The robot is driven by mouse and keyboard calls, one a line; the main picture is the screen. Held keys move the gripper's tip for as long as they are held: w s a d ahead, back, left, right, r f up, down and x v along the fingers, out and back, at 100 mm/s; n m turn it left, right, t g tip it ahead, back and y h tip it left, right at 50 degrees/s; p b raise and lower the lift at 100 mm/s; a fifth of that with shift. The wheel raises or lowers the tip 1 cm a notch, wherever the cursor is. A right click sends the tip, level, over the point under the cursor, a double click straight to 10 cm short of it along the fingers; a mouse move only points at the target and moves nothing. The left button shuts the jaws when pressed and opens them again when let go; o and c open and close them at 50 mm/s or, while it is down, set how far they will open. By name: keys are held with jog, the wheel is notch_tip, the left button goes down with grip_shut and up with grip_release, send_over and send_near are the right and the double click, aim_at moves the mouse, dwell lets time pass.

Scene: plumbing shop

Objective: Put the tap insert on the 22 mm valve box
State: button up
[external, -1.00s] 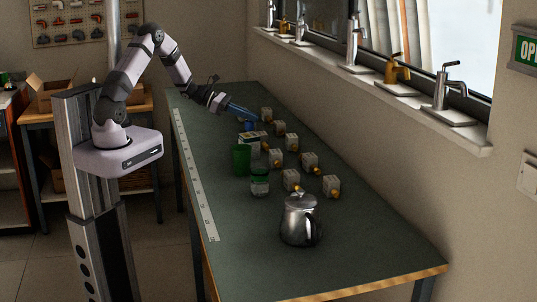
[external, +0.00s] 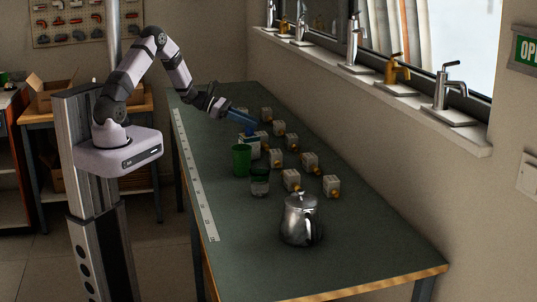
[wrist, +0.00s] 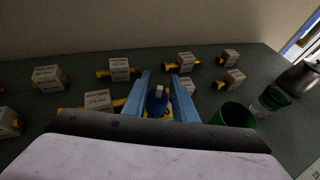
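The tap insert (wrist: 158,101) is a dark blue piece with a pale stem and some yellow low on it. In the wrist view it lies between the two blue fingers of my gripper (wrist: 159,77), which appear shut on it. In the external view, the insert (external: 250,131) shows just below my fingertips (external: 254,122), above the far part of the bench. Several pale labelled valve boxes with brass ends stand around, such as one left of the fingers (wrist: 98,99) and one beyond them (wrist: 120,68). I cannot read which is the 22 mm one.
A green cup (external: 241,160) and a glass jar (external: 260,181) stand nearer than the gripper. A steel pot (external: 300,220) stands farther forward. A white ruler strip (external: 196,180) runs along the left edge of the bench. The front of the bench is clear.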

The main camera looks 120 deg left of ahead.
jog(key=shift+r, duration=0.1)
jog(key=shift+r, duration=0.2)
jog(key=b+v, duration=0.3)
jog(key=v, duration=0.9)
jog(key=w+d+f+m+g+h, duration=0.25)
jog(key=w+d+m+h, duration=0.4)
jog(key=d, duration=0.55)
jog(key=w+d+f+m+g+h, duration=0.2)
jog(key=w+d+f+m+h, duration=0.1)
jog(key=w+d+m, duration=0.7)
jog(key=s+d+f+m+g+y, duration=0.2)
jog(key=s+d+m+g, duration=0.1)
jog(key=d+m, duration=0.8)
jog(key=s+d+f+m+g+y, duration=0.1)
jog(key=d+m+g, duration=0.4)
jog(key=d+m, duration=0.7)
jog(key=shift+s+f+m+y, duration=0.35)
jog(key=shift+s+m+y, duration=0.2)
jog(key=shift+s+y, duration=0.35)
jog(key=shift+s+a, duration=0.1)
